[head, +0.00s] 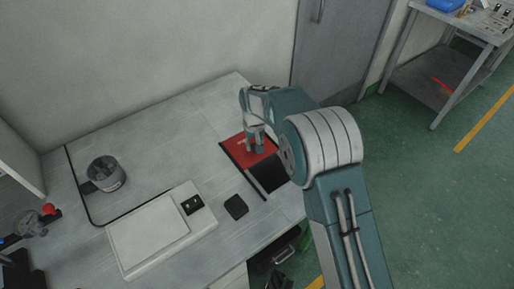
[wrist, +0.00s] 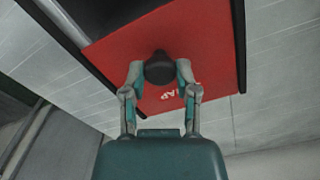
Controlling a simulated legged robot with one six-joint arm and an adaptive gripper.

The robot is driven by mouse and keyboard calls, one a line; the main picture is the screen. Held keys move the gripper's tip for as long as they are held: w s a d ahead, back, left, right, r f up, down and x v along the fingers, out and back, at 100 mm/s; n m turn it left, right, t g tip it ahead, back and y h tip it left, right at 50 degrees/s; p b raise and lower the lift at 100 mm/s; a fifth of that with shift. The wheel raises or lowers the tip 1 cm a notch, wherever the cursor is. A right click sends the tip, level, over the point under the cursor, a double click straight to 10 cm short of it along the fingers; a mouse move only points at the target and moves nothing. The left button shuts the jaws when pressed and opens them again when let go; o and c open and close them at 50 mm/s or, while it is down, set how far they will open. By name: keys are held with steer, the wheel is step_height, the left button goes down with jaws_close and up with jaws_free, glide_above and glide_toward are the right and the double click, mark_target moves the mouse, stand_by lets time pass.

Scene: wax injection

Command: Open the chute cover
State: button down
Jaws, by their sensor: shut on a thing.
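The chute cover is a red flat panel (head: 238,146) with white lettering, set in the grey worktop. A dark opening (head: 267,173) shows beside it, on the near right side in the head view. In the wrist view the red cover (wrist: 215,45) carries a black round knob (wrist: 158,68). My gripper (head: 256,149) is over the cover, and in the wrist view its two fingers (wrist: 157,72) are shut on the knob from both sides. In the head view my gripper hides the knob.
A white flat device (head: 150,235) and a small black pad (head: 236,207) lie on the worktop (head: 190,120) near the opening. A grey metal pot (head: 106,173) stands at the left. A wall and a grey door (head: 335,50) are behind. A metal table (head: 450,60) is at the upper right.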

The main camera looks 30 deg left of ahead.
steer(key=shift+s+d, duration=0.1)
steer(key=shift+d, duration=0.2)
steer(key=shift+c, duration=1.9)
jaws_free()
steer(key=shift+a, duration=0.15)
step_height(320, 180, up, 12)
steer(key=shift+f, duration=0.15)
steer(key=shift+a, duration=0.1)
